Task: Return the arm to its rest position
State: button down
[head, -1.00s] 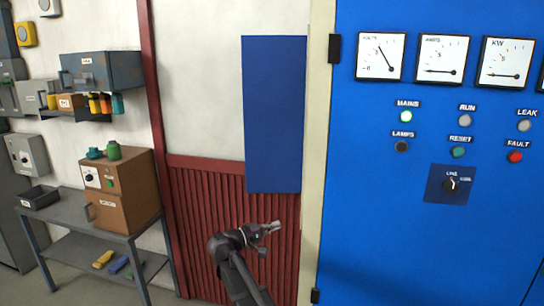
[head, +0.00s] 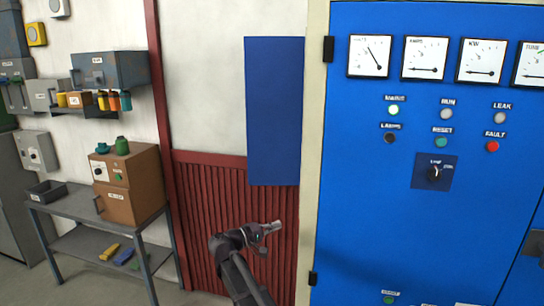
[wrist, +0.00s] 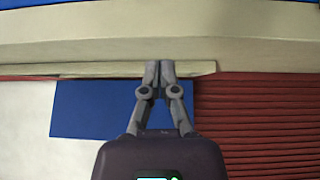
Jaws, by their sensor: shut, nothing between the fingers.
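My gripper (head: 270,228) is at the end of my dark arm, low in the middle of the head view, in front of the red ribbed wall panel (head: 215,215). In the wrist view my gripper (wrist: 159,68) has its two grey fingers together, with nothing between them. The arm is bent, with the gripper pointing to the right in the head view. No object is held.
A blue cabinet (head: 395,235) with gauges, lamps and a rotary switch (head: 434,173) stands at right. A blue panel (head: 274,110) hangs on the wall. At left a grey table (head: 80,207) holds a brown box (head: 128,187); a shelf with bottles is above.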

jog(key=s+d+f+m+g+y+b, duration=0.25)
jog(key=s+d+f, duration=0.25)
jog(key=d+f, duration=0.3)
jog(key=s+d+f+m+g+y+b, duration=0.1)
jog(key=s+d+f+g+y+b, duration=0.1)
jog(key=s+d+f+g+y, duration=0.5)
jog(key=s+f+m+y+b, duration=0.2)
jog(key=s+f+y+b, duration=0.3)
jog(key=s+f, duration=0.7)
jog(key=shift+d+f+m+y, duration=0.4)
jog(key=shift+f+y, duration=0.35)
jog(key=shift+f, duration=0.3)
jog(key=c, duration=1.4)
grip_release()
jog(key=c, duration=0.7)
grip_release()
jog(key=shift+o, duration=0.5)
